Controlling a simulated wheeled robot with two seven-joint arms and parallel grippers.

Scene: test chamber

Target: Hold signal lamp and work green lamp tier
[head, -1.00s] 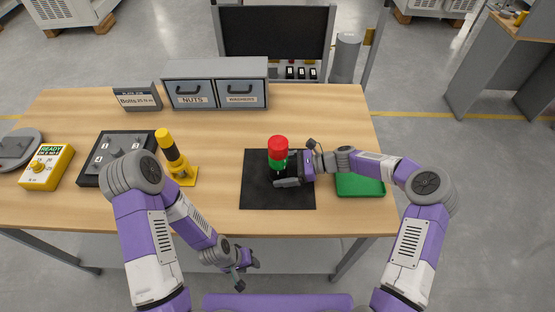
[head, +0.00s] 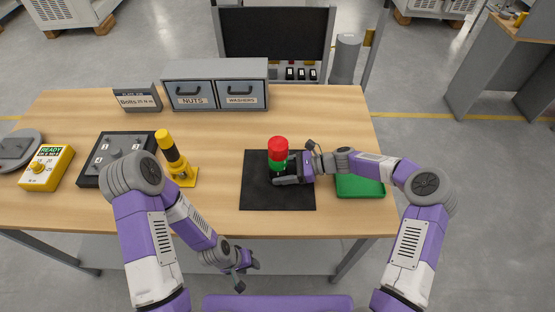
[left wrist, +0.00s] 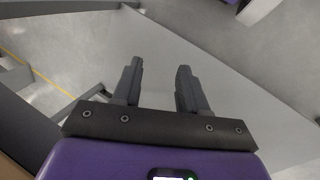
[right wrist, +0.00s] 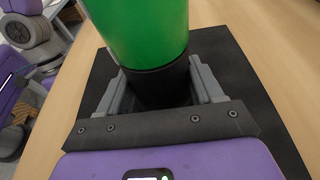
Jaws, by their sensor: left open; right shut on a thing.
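The signal lamp stands upright on a black mat (head: 300,197), with a red tier (head: 278,143) on top and a green tier (head: 277,165) below it. In the right wrist view the green tier (right wrist: 145,30) sits above a black base section (right wrist: 157,86). My right gripper (head: 283,178) comes in from the right and is shut on that black section, below the green tier; it also shows in the right wrist view (right wrist: 158,95). My left gripper (head: 249,273) is open and empty, low in front of the table edge; the left wrist view (left wrist: 157,85) shows only floor between its fingers.
A yellow-black post (head: 172,150) stands left of the mat. A black numbered board (head: 110,150) and a yellow READY box (head: 46,167) lie further left. A green tray (head: 360,186) lies right, under my right arm. Nuts and washers drawers (head: 215,88) stand behind.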

